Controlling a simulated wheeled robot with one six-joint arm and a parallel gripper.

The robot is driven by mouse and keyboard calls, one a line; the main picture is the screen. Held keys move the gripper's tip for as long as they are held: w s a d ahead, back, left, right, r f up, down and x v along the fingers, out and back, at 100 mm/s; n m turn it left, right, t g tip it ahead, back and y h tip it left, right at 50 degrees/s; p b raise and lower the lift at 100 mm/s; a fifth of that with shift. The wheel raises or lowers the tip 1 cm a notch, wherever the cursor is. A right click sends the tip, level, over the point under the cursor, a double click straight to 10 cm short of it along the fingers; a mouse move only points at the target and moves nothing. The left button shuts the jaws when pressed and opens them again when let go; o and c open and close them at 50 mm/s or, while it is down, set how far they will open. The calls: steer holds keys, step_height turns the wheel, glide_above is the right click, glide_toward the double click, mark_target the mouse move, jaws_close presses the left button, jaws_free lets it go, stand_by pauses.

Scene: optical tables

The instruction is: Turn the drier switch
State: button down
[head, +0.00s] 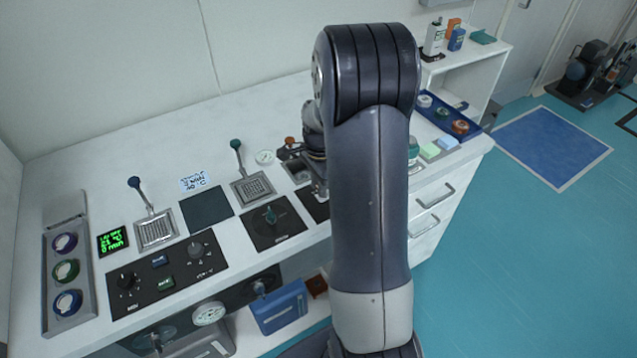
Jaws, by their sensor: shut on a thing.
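My arm rises in the middle of the head view and covers much of the bench. My gripper (319,190) shows only in part at the arm's left edge, pointing down at a dark panel (313,207) on the white bench top. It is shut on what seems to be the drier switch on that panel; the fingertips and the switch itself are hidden. I cannot read any label naming the drier.
On the bench (110,165) stand a blue-knobbed lever (141,197), a green-knobbed lever (240,158), a green display (113,240) and a black control panel (165,275). A blue tray (437,117) lies right of my arm.

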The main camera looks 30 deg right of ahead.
steer(key=y+p, duration=0.1)
steer(key=d+y, duration=0.1)
steer(key=y, duration=0.1)
steer(key=shift+d+r+p, duration=0.2)
steer(key=shift+d+p, duration=0.05)
steer(key=shift+p, duration=0.1)
steer(key=d+y, duration=0.1)
steer(key=y, duration=0.1)
steer(key=shift+d+y+p, duration=0.1)
steer(key=shift+y+p, duration=0.25)
steer(key=shift+y, duration=0.05)
steer(key=y, duration=0.1)
steer(key=d+y, duration=0.1)
steer(key=y, duration=0.1)
steer(key=shift+w+d+f, duration=0.1)
steer(key=shift+d+f, duration=0.1)
steer(key=shift+f, duration=0.2)
steer(key=shift+d+f+y+b, duration=0.15)
steer(key=shift+d+y+b, duration=0.1)
steer(key=shift+y, duration=0.5)
steer(key=shift+d+f+y+b, duration=0.1)
steer(key=shift+d+y, duration=0.1)
steer(key=shift+y, duration=0.55)
steer(key=c, duration=1.2)
jaws_free()
steer(key=shift+c, duration=0.2)
steer(key=shift+d, duration=0.15)
